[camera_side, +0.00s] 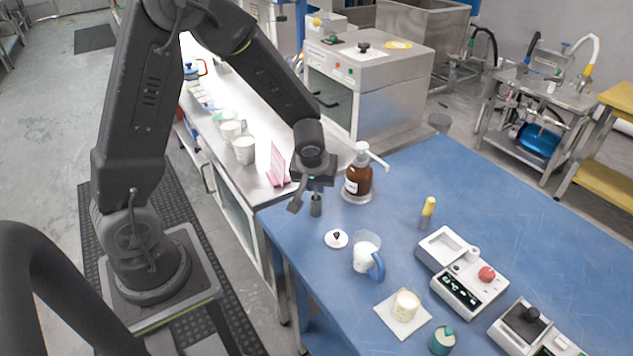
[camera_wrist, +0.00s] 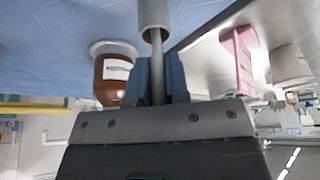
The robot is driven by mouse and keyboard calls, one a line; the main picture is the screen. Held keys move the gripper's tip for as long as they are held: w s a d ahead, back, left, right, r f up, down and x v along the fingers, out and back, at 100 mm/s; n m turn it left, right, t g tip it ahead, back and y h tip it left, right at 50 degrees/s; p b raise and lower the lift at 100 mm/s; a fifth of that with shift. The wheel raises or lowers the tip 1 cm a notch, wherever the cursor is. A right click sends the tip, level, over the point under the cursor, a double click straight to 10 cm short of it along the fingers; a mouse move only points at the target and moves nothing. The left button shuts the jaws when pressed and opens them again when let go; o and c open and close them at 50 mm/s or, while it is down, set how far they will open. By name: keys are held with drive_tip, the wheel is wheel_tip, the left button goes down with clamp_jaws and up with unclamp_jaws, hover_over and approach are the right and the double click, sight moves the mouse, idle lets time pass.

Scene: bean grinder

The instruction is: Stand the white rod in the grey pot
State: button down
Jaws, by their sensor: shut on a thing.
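My gripper (camera_side: 316,192) is over the near left part of the blue table, pointing down. In the wrist view its two blue fingers (camera_wrist: 160,82) are shut on a thin pale rod (camera_wrist: 157,68), the white rod, which looks grey in shade. The rod's far end runs to the dark mouth of a grey cylinder (camera_wrist: 154,14), the grey pot, and seems to be inside it. In the side view the pot (camera_side: 316,207) shows as a small dark grey cylinder just below the fingers. How deep the rod sits is hidden, and I cannot tell whether the pot touches the table.
A brown pump bottle (camera_side: 358,180) stands close to the right of my gripper, also in the wrist view (camera_wrist: 113,78). A pink stand (camera_side: 279,164) is to the left. A white lid (camera_side: 336,239) and a blue-handled jug (camera_side: 367,256) are nearer the camera.

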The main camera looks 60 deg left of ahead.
drive_tip(key=shift+f, duration=0.1)
drive_tip(key=shift+c, duration=2.4)
unclamp_jaws()
drive_tip(key=shift+r, duration=3.5)
